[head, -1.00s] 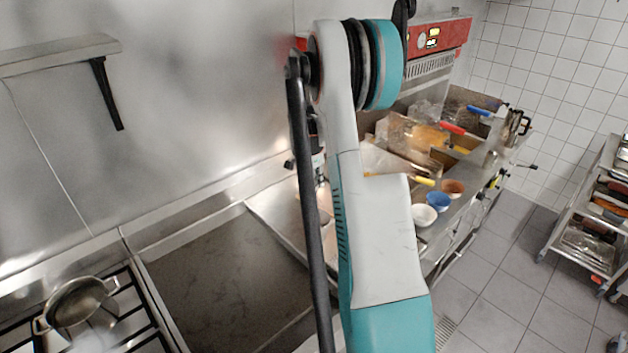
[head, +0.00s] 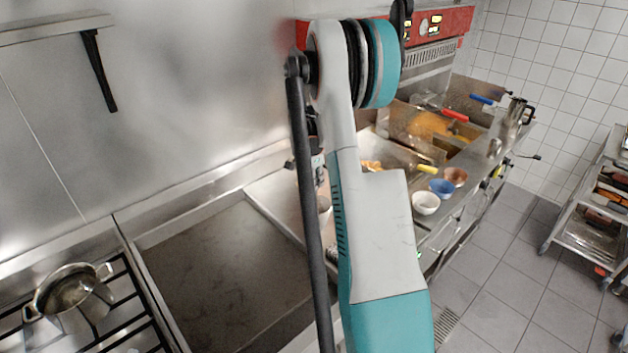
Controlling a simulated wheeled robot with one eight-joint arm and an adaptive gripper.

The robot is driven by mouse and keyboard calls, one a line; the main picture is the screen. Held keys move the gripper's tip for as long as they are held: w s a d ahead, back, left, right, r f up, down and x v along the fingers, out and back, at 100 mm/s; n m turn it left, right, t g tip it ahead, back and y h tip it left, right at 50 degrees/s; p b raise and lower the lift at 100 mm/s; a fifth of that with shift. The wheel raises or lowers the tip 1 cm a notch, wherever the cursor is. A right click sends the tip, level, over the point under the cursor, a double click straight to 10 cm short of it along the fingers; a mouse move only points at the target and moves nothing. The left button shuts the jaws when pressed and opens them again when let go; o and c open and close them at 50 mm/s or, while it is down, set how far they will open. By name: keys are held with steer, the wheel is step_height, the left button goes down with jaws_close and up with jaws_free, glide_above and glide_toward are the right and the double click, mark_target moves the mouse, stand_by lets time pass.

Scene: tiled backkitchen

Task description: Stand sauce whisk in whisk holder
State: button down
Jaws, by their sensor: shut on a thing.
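I cannot make out the sauce whisk or the whisk holder in the head view. My white and teal arm stands upright across the middle and hides part of the counter. A small grey and dark part of my wrist shows behind the arm's dark rod. My gripper's fingertips are hidden behind the arm, along with anything in them. A small round grey vessel (head: 324,205) shows partly between the rod and the arm; I cannot tell whether it is the holder.
A pot (head: 68,290) sits on the gas stove at lower left, beside a wide flat griddle (head: 215,270). White (head: 425,204), blue (head: 441,187) and copper (head: 455,177) bowls line the counter edge. Fryers (head: 430,128) stand behind. A rack trolley (head: 590,215) is at right; tiled floor lies between.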

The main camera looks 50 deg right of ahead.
steer(key=c, duration=1.5)
jaws_free()
steer(key=shift+o, duration=0.2)
steer(key=shift+r, duration=0.1)
steer(key=v, duration=1.1)
steer(key=shift+r, duration=0.35)
steer(key=shift+a, duration=0.1)
